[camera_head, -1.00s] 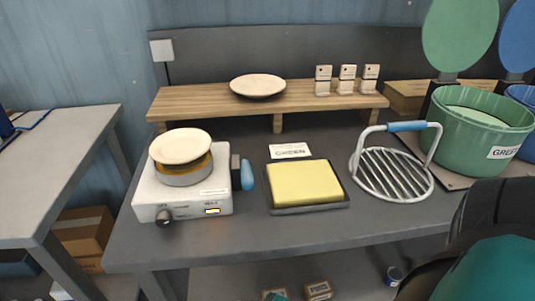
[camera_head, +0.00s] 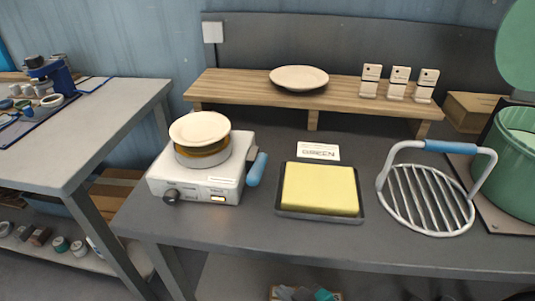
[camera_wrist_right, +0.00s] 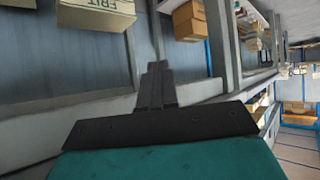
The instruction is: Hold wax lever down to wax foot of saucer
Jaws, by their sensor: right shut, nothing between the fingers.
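The cream saucer (camera_head: 200,128) sits on the round pan of the white wax heater (camera_head: 168,185), with an amber band showing just below it. The saucer's foot is hidden. The wax lever with its blue handle (camera_head: 256,170) is at the heater's right side, with no gripper on it. My right gripper (camera_wrist_right: 157,70) shows in the right wrist view, its dark fingers together and empty. It faces shelving, away from the heater. I cannot make it out clearly in the head view. My left gripper is not in view.
A yellow sponge (camera_head: 320,188) in a dark tray and a wire rack (camera_head: 430,200) stand right of the heater. A wooden riser (camera_head: 312,103) behind holds another saucer (camera_head: 299,77) and small blocks. A green bucket (camera_head: 515,165) is at right. A grey side table (camera_head: 110,130) is left.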

